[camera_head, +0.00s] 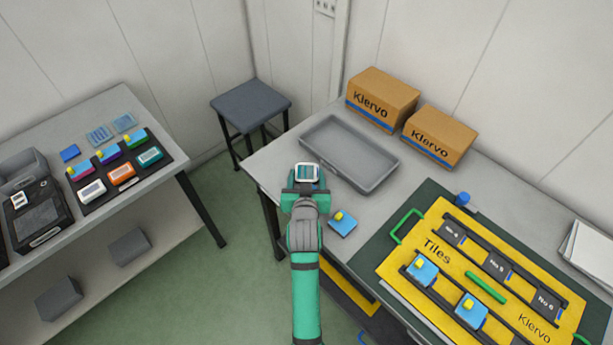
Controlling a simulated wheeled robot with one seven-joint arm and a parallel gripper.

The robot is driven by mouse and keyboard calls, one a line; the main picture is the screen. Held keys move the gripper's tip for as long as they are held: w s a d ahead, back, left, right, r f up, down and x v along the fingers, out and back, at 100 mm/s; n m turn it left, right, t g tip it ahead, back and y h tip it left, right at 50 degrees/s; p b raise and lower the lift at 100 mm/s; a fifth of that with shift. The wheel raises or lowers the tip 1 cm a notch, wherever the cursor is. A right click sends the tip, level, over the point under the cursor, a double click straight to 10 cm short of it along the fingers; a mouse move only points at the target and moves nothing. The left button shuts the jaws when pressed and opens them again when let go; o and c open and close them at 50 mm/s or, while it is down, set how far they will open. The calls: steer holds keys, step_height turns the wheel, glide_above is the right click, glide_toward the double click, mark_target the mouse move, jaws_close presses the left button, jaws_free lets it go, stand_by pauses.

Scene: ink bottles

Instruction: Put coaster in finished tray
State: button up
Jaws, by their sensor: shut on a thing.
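My gripper (306,174) is at the end of my green arm, over the left edge of the right-hand table. It is shut on a small square thing with a dark blue-teal face inside a pale edge, which looks like the coaster (308,173). The gripper partly hides it. An empty grey tray (383,178), which I take as the finished tray, lies on the table just beyond and right of my gripper. The coaster is outside the tray, near its front left side.
Two Klervo cardboard boxes (382,98) stand behind the tray. A blue block with a yellow knob (342,224) lies right of my arm. A yellow Tiles board (440,230) fills the table's right. The left table (75,115) holds flat blue squares (98,136), coloured blocks and a black device.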

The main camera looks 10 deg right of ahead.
steer(key=o, duration=1.1)
steer(key=shift+f, duration=0.15)
steer(key=shift+o, duration=0.2)
steer(key=shift+w, duration=0.1)
